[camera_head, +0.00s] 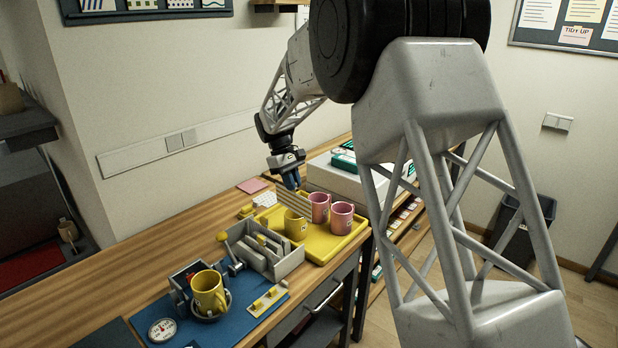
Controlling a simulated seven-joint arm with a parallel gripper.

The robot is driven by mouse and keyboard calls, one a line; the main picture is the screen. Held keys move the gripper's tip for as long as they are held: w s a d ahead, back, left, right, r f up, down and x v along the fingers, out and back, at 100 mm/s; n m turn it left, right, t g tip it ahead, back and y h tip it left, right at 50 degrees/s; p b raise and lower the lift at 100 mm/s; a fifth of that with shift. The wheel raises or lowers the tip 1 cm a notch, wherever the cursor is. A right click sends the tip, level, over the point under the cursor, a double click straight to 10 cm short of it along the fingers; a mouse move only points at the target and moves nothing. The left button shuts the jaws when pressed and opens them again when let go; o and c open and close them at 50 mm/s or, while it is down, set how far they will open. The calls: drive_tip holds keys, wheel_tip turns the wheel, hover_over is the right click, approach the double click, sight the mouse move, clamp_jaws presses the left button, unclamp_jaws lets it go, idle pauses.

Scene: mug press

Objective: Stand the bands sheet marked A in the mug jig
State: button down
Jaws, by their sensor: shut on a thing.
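My gripper (291,184) is over the far left part of the yellow tray, pointing down. It is shut on a pale striped sheet (291,203), which looks like the bands sheet; any letter on it is too small to read. The sheet hangs at the tray's back edge, behind a yellow mug; I cannot tell whether it touches the tray. A grey slotted fixture (286,268) stands on the bench left of the tray. A grey press-like device (179,291) stands nearer, with a yellow mug (208,291) in it. I cannot tell surely which of these is the mug jig.
The yellow tray (336,245) holds another yellow mug (296,226) and two pink mugs (319,207). A yellow plate with knobs (267,299) and a round dial (162,330) lie on the blue mat (235,321). The wooden bench is clear at left.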

drive_tip(key=s+a+f+n+t, duration=0.1)
drive_tip(key=s+a+n+t, duration=0.2)
drive_tip(key=s+a+n, duration=0.6)
drive_tip(key=s+a+f+n+t, duration=0.2)
drive_tip(key=s+a+n, duration=0.8)
drive_tip(key=a, duration=0.8)
drive_tip(key=shift+s+t, duration=0.25)
drive_tip(key=shift+t, duration=0.55)
drive_tip(key=shift+f, duration=0.1)
wheel_tip(320, 180, down, 7)
drive_tip(key=shift+f, duration=0.2)
drive_tip(key=shift+c, duration=2.3)
unclamp_jaws()
